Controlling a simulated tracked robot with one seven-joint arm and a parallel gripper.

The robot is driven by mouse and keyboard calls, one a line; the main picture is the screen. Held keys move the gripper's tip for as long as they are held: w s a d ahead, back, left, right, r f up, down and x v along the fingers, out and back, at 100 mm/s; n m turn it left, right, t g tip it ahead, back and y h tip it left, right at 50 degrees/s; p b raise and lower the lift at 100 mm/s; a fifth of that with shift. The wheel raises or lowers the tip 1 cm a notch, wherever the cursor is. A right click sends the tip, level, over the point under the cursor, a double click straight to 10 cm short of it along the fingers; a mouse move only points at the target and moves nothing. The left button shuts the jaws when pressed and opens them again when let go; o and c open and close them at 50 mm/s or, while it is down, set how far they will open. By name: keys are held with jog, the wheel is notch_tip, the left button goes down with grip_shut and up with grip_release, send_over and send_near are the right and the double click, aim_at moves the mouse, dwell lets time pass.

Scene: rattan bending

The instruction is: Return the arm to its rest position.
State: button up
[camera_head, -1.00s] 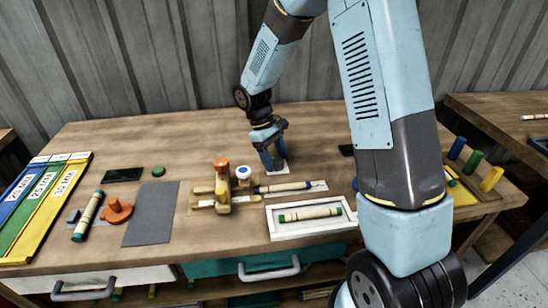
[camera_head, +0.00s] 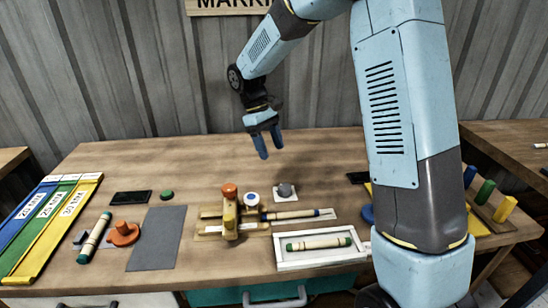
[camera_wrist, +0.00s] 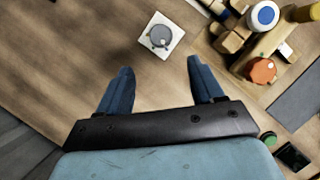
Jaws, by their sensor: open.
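My gripper (camera_head: 267,146) hangs in the air above the back of the table, in front of the grey wall. Its two blue fingers point down and stand apart, with nothing between them. In the wrist view my gripper (camera_wrist: 162,88) is also open and empty, high over bare wood. A grey round knob on a white square plate (camera_head: 286,193) sits on the table below and to the right of it. The same plate with its knob (camera_wrist: 162,36) shows beyond the fingertips in the wrist view.
A white tray (camera_head: 322,261) holds another piece. Colored strips (camera_head: 48,225) lie at left, colored pegs (camera_head: 486,192) stand at right. The table's back middle is clear.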

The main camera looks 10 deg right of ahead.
jog(key=shift+a+r, duration=0.1)
jog(key=shift+r, duration=0.2)
jog(key=s+d+r+m+t+y, duration=0.2)
jog(key=s+d+r+m+t, duration=0.2)
jog(key=s+d+r, duration=0.75)
jog(key=s+d+r+m+t, duration=0.1)
jog(key=s+d+m+t, duration=0.1)
jog(key=s, duration=0.5)
jog(key=s+d+r+m+t+y, duration=0.1)
jog(key=s+d+r+m+t, duration=0.1)
jog(key=s, duration=0.6)
jog(key=shift+s+d+r+m+t, duration=0.15)
jog(key=shift+d+r+m+t, duration=0.15)
jog(key=shift+d+m, duration=0.25)
